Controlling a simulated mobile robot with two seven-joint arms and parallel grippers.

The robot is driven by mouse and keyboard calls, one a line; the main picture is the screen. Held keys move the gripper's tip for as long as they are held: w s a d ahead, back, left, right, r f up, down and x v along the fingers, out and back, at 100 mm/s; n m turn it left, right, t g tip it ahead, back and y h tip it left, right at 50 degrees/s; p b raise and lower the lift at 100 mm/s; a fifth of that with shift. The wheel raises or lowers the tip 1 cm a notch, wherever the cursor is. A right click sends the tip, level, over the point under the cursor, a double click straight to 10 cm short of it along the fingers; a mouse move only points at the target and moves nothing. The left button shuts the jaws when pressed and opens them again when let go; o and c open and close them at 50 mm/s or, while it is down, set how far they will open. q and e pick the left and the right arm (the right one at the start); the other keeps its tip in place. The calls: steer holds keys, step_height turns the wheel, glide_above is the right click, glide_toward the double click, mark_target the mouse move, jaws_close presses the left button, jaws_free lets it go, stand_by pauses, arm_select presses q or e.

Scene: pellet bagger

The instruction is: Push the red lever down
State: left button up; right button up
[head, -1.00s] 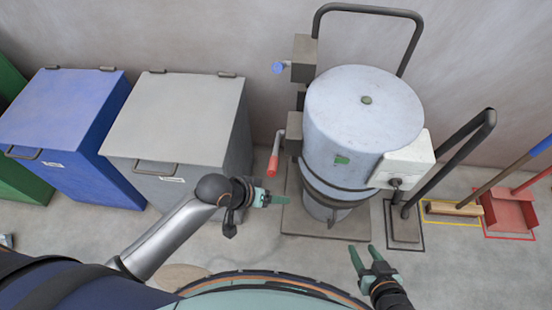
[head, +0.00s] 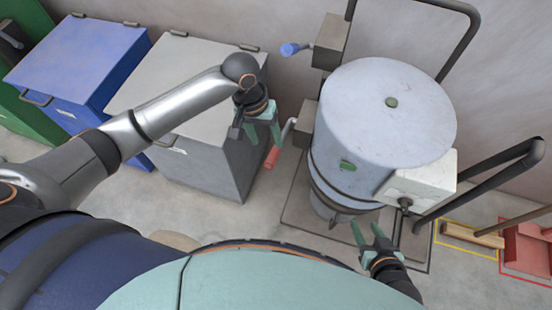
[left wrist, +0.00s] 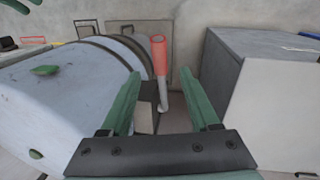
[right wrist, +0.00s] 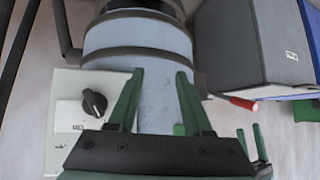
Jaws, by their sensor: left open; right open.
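The red lever (head: 271,158) is a grey cranked arm with a red grip, on a bracket at the left side of the pale blue drum machine (head: 375,125). My left gripper (head: 262,138) is open, its fingertips just above the red grip in the head view. In the left wrist view the red grip (left wrist: 158,55) shows between and beyond the open fingers (left wrist: 160,75). I cannot tell if they touch it. My right gripper (head: 366,227) is open and empty, low in front of the machine. The right wrist view also shows the red grip (right wrist: 243,103).
A grey bin (head: 185,75) stands close left of the lever, with a blue bin (head: 75,60) beyond it. A blue-tipped lever (head: 291,49) sits higher up. A white control box (head: 420,180) with a black knob (right wrist: 93,102) is on the machine's right.

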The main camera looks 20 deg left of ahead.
mark_target(275, 162)
arm_select(q)
steer(key=f+b, duration=0.1)
steer(key=f, duration=0.2)
steer(key=d+f, duration=0.1)
steer(key=f, duration=0.3)
steer(key=d+f+b, duration=0.1)
steer(key=f, duration=0.2)
steer(key=shift+f+b, duration=0.3)
steer(key=shift+b, duration=0.05)
steer(key=shift+d+f, duration=0.1)
steer(key=shift+f, duration=0.4)
arm_select(e)
steer(key=shift+w+a+f+y, duration=0.15)
steer(key=shift+w+a+f, duration=0.1)
steer(key=shift+a+f, duration=0.15)
steer(key=shift+w+a+f+y, duration=0.15)
steer(key=shift+w+a+f, duration=0.1)
steer(key=shift+a, duration=0.2)
arm_select(q)
steer(key=c, duration=0.6)
jaws_close()
arm_select(e)
steer(key=shift+s+f, duration=0.3)
steer(key=shift+s, duration=0.05)
arm_select(q)
steer(key=shift+d+r, duration=0.1)
arm_select(e)
steer(key=shift+w+r, duration=0.1)
steer(key=shift+w, duration=0.1)
